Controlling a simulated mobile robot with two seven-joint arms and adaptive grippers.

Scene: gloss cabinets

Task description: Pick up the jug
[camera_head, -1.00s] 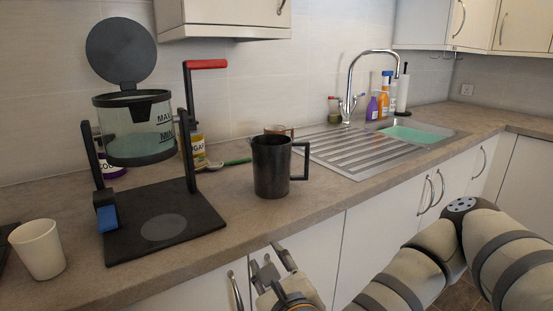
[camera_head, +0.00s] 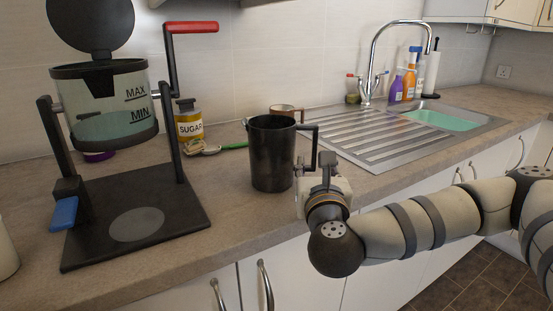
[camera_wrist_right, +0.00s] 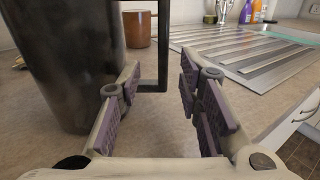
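The dark grey jug (camera_head: 270,155) stands upright on the counter, its handle (camera_head: 313,148) pointing right. It also fills the left of the wrist view (camera_wrist_right: 70,60). My right gripper (camera_head: 316,172) is at the handle side of the jug, near the counter's front edge. In the wrist view its fingers (camera_wrist_right: 160,88) are spread, with the handle (camera_wrist_right: 163,45) showing in the gap just ahead of or between the fingertips. I cannot tell whether they touch it. The left finger is close to the jug's body. My left gripper is out of view.
A coffee machine (camera_head: 125,222) with a red-handled lever stands left of the jug. The metal draining board (camera_head: 365,140) and sink lie to the right.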

